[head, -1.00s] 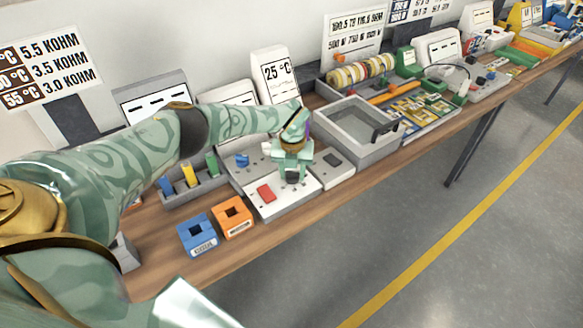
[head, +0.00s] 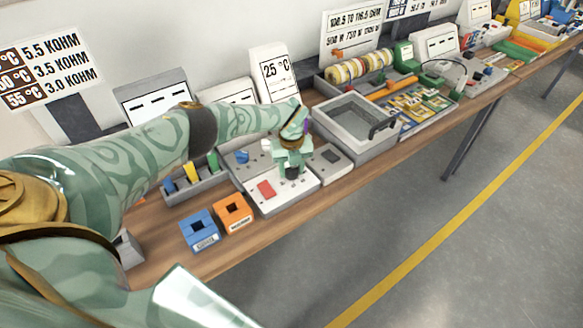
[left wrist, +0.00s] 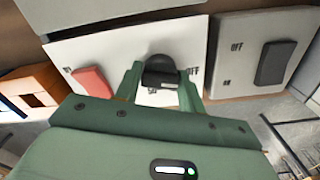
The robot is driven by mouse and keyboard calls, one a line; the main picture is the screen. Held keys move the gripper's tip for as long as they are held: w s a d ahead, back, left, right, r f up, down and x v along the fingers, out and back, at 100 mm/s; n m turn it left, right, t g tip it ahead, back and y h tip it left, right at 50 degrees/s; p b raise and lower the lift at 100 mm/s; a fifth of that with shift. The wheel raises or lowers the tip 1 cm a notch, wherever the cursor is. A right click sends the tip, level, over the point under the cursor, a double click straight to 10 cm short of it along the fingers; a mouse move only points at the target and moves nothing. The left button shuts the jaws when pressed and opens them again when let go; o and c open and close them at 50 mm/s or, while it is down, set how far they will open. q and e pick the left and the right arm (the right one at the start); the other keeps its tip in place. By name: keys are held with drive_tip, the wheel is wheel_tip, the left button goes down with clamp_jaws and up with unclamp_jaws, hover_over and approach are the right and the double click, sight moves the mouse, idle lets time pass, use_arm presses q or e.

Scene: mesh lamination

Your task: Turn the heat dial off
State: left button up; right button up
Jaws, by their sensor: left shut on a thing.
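The heat dial is a black knob (left wrist: 158,70) on a white panel (left wrist: 85,47), with small markings around it, one reading OFF to its right in the left wrist view. My left gripper (left wrist: 160,82) is shut on the dial, one green finger on each side of it. In the head view the left gripper (head: 291,168) points down onto the panel (head: 270,206), and the dial's dark base (head: 292,173) shows just below the fingers. The dial's exact pointing is hard to tell. My right gripper is not in view.
A red rocker switch (head: 266,189) lies left of the dial. A grey box (head: 328,163) with a black switch (left wrist: 275,62) stands to the right. Blue (head: 199,231) and orange (head: 234,213) blocks sit at left. A grey basin (head: 392,138) stands farther right.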

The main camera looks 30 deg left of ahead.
sight(291, 168)
use_arm(q)
drive_tip(key=shift+w+r, duration=0.1)
drive_tip(key=o, duration=0.9)
drive_tip(key=shift+r, duration=0.1)
wheel_tip(291, 168, up, 7)
drive_tip(key=p, duration=0.2)
drive_tip(key=shift+p, duration=0.35)
wheel_tip(291, 168, up, 9)
drive_tip(key=shift+r+p, duration=0.1)
drive_tip(key=shift+p, duration=0.45)
